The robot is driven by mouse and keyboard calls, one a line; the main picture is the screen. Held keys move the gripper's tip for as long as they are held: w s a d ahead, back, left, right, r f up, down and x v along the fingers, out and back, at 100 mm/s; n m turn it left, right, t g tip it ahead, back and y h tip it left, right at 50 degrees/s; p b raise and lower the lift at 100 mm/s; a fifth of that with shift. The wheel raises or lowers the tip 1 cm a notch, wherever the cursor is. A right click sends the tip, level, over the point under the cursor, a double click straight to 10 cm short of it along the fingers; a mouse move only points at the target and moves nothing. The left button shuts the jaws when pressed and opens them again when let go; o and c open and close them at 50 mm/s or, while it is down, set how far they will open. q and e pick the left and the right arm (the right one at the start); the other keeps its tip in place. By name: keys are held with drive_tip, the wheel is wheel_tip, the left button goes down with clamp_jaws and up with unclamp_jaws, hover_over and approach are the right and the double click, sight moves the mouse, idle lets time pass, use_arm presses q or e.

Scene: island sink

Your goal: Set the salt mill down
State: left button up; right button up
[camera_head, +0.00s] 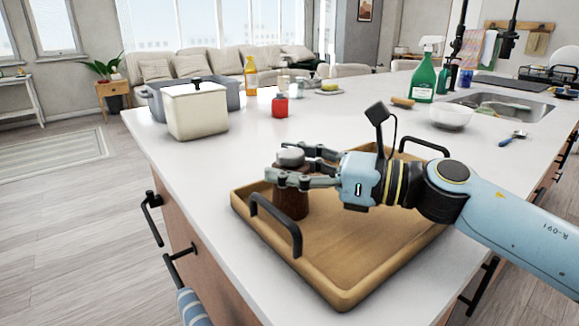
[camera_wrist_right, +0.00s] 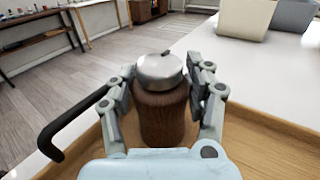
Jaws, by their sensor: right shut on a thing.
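The salt mill (camera_head: 291,196) is dark brown wood with a silver metal top. It stands upright over the left part of the wooden tray (camera_head: 345,292), close to the tray's near-left handle; whether its base touches the tray I cannot tell. My right gripper (camera_head: 284,178) is shut on the mill from the right, with its fingers around the upper body. In the right wrist view the mill (camera_wrist_right: 163,112) sits between the two fingers (camera_wrist_right: 163,95), and its base is hidden. My left gripper is not in view.
The tray has black handles (camera_head: 276,222) at both ends. A cream canister (camera_head: 197,112), a red jar (camera_head: 280,106), a white bowl (camera_head: 451,117) and a green spray bottle (camera_head: 423,80) stand on the white counter (camera_head: 345,110). The tray's middle is bare.

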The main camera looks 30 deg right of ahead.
drive_tip(key=o, duration=0.9)
drive_tip(key=shift+f, duration=0.1)
drive_tip(key=shift+c, duration=0.2)
drive_tip(key=o, duration=0.4)
drive_tip(key=shift+o, duration=0.2)
